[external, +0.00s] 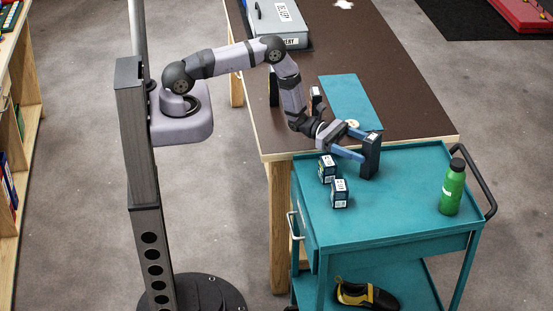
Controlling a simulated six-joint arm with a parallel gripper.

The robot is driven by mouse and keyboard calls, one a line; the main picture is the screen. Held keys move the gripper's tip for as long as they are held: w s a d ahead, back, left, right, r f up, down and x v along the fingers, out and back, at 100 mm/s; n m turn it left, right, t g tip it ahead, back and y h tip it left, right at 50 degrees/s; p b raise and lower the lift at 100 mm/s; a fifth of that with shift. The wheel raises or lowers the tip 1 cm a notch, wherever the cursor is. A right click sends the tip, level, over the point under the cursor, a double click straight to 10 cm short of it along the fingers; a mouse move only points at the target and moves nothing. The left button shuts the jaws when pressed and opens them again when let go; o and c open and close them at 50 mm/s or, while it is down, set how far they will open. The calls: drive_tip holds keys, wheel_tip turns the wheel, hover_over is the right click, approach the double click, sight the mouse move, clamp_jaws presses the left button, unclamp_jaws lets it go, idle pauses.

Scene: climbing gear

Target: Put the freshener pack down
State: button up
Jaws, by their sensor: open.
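Two small dark boxes with pale labels stand on the cart just left of the block: one box (327,169) farther back, another box (340,194) nearer the front.
A green bottle (453,188) stands at the cart's right. The brown table (400,75) behind holds a teal mat (350,98), a small pack (316,98) and a grey metal box (277,22). A black and yellow shoe (367,295) lies on the lower shelf. The cart's front middle is clear.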

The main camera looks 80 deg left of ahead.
drive_tip(key=shift+r, duration=0.15)
drive_tip(key=b+v, duration=0.3)
drive_tip(key=v, duration=0.7)
drive_tip(key=shift+s+a, duration=0.25)
drive_tip(key=shift+a, duration=0.05)
drive_tip(key=shift+s+a, duration=0.4)
drive_tip(key=shift+s, duration=0.05)
drive_tip(key=shift+s+d+r+g, duration=0.15)
drive_tip(key=shift+d+r+g, duration=0.1)
drive_tip(key=shift+d+g, duration=0.05)
drive_tip(key=s+d+r+m+g+h, duration=0.2)
drive_tip(key=s+d+r+m+g, duration=0.1)
drive_tip(key=s+d+m+g, duration=0.55)
drive_tip(key=s+m+g+y, duration=0.4)
drive_tip(key=s+m+g, duration=0.3)
drive_tip(key=s, duration=0.6)
drive_tip(key=s+a+r+m+t+y, duration=0.1)
drive_tip(key=s+a+m+t+y, duration=0.2)
drive_tip(key=a+m+y, duration=0.7)
drive_tip(key=a+m, duration=0.1)
drive_tip(key=a, duration=0.3)
drive_tip(key=shift+s+y, duration=0.35)
drive_tip(key=shift+y, duration=0.05)
